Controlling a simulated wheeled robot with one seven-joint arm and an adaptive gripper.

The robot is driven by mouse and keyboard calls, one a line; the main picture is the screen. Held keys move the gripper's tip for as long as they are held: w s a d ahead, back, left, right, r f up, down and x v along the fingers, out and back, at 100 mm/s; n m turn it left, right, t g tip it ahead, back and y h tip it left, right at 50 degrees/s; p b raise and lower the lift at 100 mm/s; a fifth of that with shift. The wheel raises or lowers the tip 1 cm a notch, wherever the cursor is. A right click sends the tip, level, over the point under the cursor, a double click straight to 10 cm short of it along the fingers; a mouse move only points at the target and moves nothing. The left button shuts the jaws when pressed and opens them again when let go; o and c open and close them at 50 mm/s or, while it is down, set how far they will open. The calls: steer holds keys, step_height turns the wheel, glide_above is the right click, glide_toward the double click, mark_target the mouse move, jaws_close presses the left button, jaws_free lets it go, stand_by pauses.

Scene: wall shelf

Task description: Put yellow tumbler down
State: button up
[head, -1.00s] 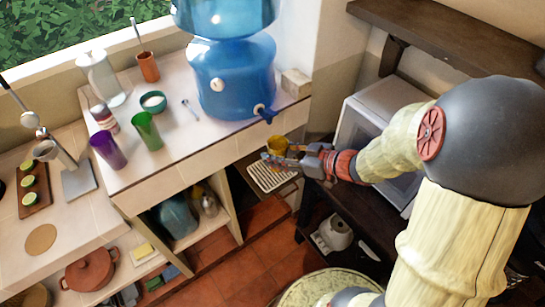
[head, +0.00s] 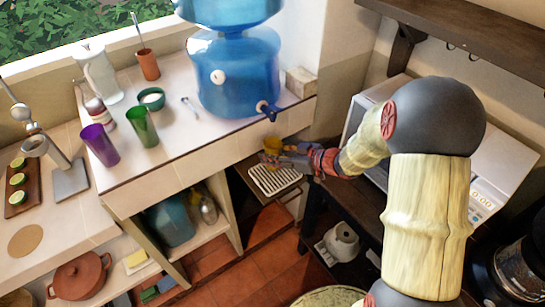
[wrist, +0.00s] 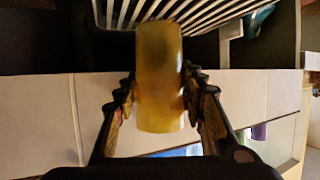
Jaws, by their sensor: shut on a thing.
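The yellow tumbler (wrist: 160,80) is held between the two fingers of my gripper (wrist: 163,105) in the wrist view. In the head view the tumbler (head: 272,146) is small and partly hidden by my gripper (head: 280,157). It is over the back part of a dark pull-out shelf with a white slatted rack (head: 274,180), below the counter and the blue dispenser's tap. The slats also show behind the tumbler in the wrist view (wrist: 110,14). I cannot tell whether the tumbler touches the rack.
A blue water dispenser (head: 236,75) stands on the tiled counter (head: 195,150), its tap (head: 268,110) over the edge above my gripper. Purple (head: 100,145) and green (head: 142,127) tumblers stand left. A microwave (head: 500,165) is behind my arm, on a dark table.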

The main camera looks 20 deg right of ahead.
steer(key=shift+f, duration=0.15)
steer(key=shift+f, duration=0.15)
steer(key=o, duration=1.1)
steer(key=shift+o, duration=0.7)
